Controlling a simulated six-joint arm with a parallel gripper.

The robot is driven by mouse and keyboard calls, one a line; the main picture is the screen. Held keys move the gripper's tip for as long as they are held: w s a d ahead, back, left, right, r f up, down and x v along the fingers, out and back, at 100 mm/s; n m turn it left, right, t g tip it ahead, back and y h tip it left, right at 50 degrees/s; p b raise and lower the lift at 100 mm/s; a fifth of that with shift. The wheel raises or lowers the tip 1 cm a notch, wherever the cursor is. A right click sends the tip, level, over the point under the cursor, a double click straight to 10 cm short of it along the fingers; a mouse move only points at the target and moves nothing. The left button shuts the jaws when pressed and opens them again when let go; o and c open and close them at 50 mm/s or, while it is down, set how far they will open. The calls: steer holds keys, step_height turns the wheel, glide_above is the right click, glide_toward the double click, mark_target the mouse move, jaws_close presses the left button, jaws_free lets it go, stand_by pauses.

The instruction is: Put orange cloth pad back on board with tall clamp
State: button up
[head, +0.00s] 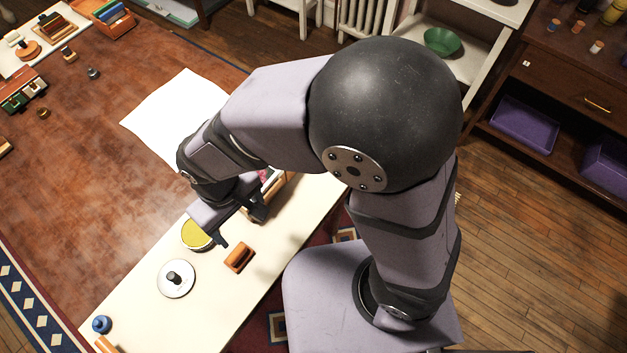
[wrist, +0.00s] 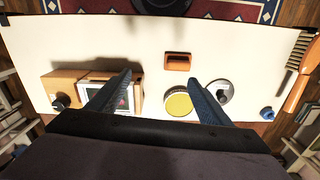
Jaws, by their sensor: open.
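A small orange-brown block-like item (head: 239,257) with a darker strip lies on the long cream table; it also shows in the wrist view (wrist: 177,62). I cannot tell whether it is the cloth pad. A light wooden piece (wrist: 65,82) with a black knob (wrist: 60,102) sits at the left in the wrist view, beside a framed picture card (wrist: 115,97); I cannot tell whether it is the board with the tall clamp. My gripper (head: 240,228) is open and empty above the table; its fingers also show in the wrist view (wrist: 160,82), spread beyond the orange item.
A yellow-topped round tin (head: 196,235) and a white disc with a black knob (head: 175,278) stand near the orange item. A blue knob-like item (head: 101,324) and a brush (wrist: 299,52) lie at the table's end. A white sheet (head: 175,112) lies on the brown floor area.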

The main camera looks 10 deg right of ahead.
steer(key=w+d+r+m, duration=0.1)
steer(key=d+m, duration=0.3)
steer(key=d, duration=0.8)
steer(key=w+d+r+m, duration=0.1)
steer(key=w+d+m, duration=0.1)
steer(key=d, duration=1.1)
steer(key=shift+d+r+m, duration=0.2)
steer(key=shift+r+m, duration=0.1)
steer(key=shift+m, duration=0.6)
steer(key=shift+w, duration=0.1)
steer(key=d+f+n+h+b, duration=0.1)
steer(key=d+f+b, duration=0.2)
steer(key=f+b, duration=1.8)
steer(key=d+f+n+h+b, duration=0.1)
steer(key=d+f+h+b, duration=0.1)
steer(key=f+b, duration=1.95)
steer(key=a+f+m+y+b, duration=0.1)
steer(key=a+f+b, duration=0.1)
steer(key=f+b, duration=1)
steer(key=a+f+m+y+b, duration=0.1)
steer(key=a+f+y+b, duration=0.1)
steer(key=f+b, duration=1)
steer(key=shift+a+f+b, duration=0.3)
steer(key=shift+a, duration=0.25)
